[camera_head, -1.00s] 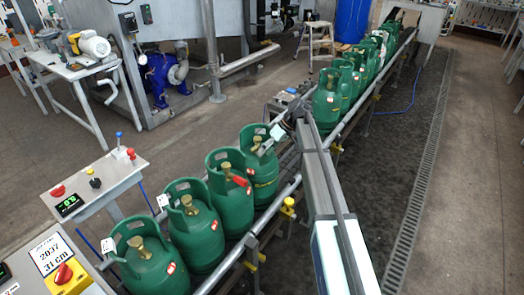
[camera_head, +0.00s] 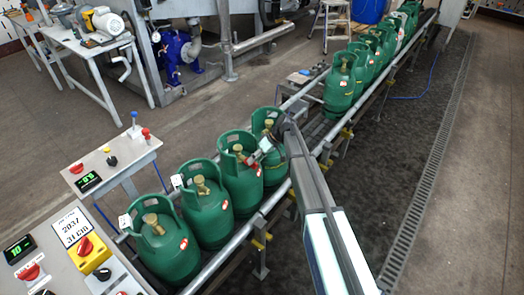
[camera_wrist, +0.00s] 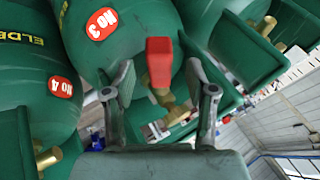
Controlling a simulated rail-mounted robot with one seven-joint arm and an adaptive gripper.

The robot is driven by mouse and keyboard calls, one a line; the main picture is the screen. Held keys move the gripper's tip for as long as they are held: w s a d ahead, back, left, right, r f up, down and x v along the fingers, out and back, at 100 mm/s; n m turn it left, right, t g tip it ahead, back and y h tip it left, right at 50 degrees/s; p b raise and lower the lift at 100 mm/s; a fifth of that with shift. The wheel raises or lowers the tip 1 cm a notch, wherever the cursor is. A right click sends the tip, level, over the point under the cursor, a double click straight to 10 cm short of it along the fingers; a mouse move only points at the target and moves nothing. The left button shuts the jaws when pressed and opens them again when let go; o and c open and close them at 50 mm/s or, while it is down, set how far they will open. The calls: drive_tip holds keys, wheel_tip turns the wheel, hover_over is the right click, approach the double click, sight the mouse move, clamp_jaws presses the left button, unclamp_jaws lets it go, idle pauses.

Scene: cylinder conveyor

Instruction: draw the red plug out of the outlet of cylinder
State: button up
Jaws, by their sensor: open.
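The red plug (camera_wrist: 159,60) sits at the brass valve (camera_wrist: 167,99) of a green cylinder (camera_wrist: 130,25) labelled No 3 in the wrist view. My gripper (camera_wrist: 160,75) is open, with one finger on each side of the plug in the picture and gaps to both. I cannot tell how deep the plug lies between the fingers. In the head view, the plug (camera_head: 250,160) shows as a small red spot beside my gripper (camera_head: 262,154), at the third cylinder (camera_head: 241,183) from the front. The wrist partly covers the fourth cylinder (camera_head: 264,122).
More green cylinders stand in front (camera_head: 205,215) and farther back (camera_head: 339,90) on the railed conveyor (camera_head: 228,243). Their collars rise close around the valves. Neighbouring No 4 cylinder (camera_wrist: 28,60) is close at left in the wrist view. Control panels (camera_head: 110,165) stand left of the conveyor.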

drive_tip(key=shift+x, duration=1)
clamp_jaws()
